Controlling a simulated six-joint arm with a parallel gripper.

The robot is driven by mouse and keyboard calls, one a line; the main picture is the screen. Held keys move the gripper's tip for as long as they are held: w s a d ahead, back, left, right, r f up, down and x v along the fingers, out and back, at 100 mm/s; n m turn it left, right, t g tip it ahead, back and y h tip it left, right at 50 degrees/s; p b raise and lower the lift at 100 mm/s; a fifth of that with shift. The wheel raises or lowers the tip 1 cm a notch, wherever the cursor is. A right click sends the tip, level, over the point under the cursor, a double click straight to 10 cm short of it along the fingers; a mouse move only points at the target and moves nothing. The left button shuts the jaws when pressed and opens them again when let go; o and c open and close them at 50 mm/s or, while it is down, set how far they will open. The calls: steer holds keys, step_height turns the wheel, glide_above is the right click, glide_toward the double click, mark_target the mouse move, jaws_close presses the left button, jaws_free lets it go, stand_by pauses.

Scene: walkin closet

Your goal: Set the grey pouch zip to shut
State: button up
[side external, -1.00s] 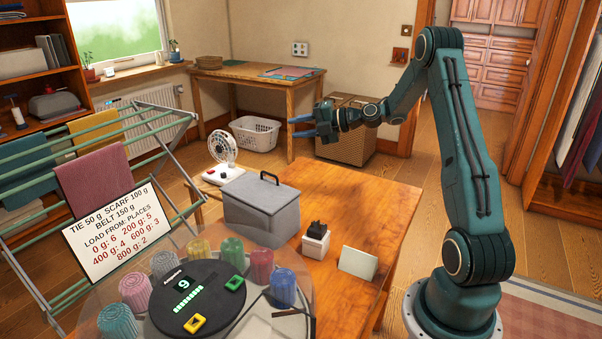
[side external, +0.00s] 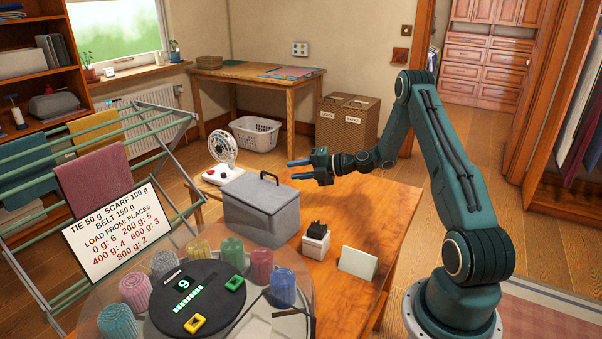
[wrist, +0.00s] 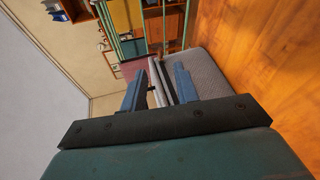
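My gripper (side external: 295,170) is in the air above the table, behind and to the right of the grey box. Its blue fingers point left. In the wrist view the gripper (wrist: 158,85) is open with nothing between its fingertips. A grey box-shaped case (side external: 262,212) with a black top handle stands on the table; its grey surface also shows in the wrist view (wrist: 217,70), beyond the right finger. I see no zip on it. A flat pale grey piece (side external: 280,322) lies at the near edge, partly hidden; I cannot tell which is the pouch.
A small fan (side external: 224,160) stands behind the case. A black-topped white block (side external: 316,240) and a blank card (side external: 358,262) stand to its right. A turntable (side external: 205,318) with several coloured cups is in front. A drying rack (side external: 110,145) is left.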

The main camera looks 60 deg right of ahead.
steer(key=x, duration=1.3)
steer(key=shift+w, duration=0.1)
jaws_close()
